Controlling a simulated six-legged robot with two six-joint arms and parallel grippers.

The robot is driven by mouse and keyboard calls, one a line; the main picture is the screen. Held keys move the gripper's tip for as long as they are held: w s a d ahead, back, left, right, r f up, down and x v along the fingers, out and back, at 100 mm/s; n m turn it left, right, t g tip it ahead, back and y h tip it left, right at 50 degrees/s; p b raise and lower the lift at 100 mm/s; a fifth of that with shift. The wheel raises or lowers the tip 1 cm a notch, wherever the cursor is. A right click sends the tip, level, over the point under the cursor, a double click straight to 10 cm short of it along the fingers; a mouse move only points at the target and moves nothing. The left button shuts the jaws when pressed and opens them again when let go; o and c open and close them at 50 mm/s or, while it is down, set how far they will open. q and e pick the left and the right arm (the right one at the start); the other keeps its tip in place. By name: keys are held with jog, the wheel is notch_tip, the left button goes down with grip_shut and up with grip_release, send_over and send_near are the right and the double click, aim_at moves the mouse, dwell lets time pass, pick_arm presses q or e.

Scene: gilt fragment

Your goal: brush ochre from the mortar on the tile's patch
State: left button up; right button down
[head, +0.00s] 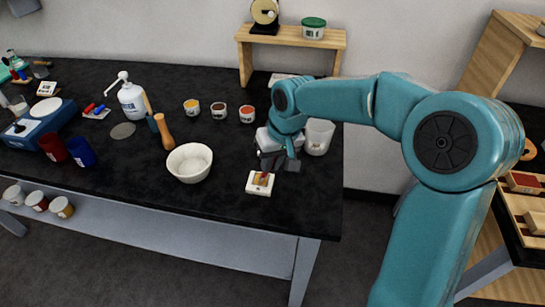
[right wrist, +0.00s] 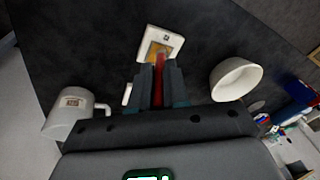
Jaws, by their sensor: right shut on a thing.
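The white tile (head: 258,190) lies near the table's front right; in the right wrist view the tile (right wrist: 176,40) shows an ochre-brown patch (right wrist: 153,50). My right gripper (head: 276,163) is just above and behind the tile. It is shut on a red-handled brush (right wrist: 159,73), whose end points at the patch. Whether the brush touches the tile I cannot tell. The white mortar (head: 188,177) stands left of the tile and also shows in the wrist view (right wrist: 236,88); its contents are not clear. My left gripper is not in view.
A white mug (head: 318,142) stands right of my gripper. A wooden shelf (head: 290,37) is behind. Bare dark table lies between mortar and tile.

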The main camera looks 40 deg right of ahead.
jog(key=shift+r+p, duration=2.45)
jog(key=shift+r, duration=0.6)
jog(key=shift+w+p+v, duration=0.1)
jog(key=shift+p+v, duration=0.55)
jog(key=shift+v, duration=0.1)
jog(key=shift+w+p+v, duration=0.15)
jog(key=shift+p+v, duration=0.5)
jog(key=shift+v, duration=0.1)
jog(key=shift+a, duration=0.2)
jog(key=shift+w, duration=0.1)
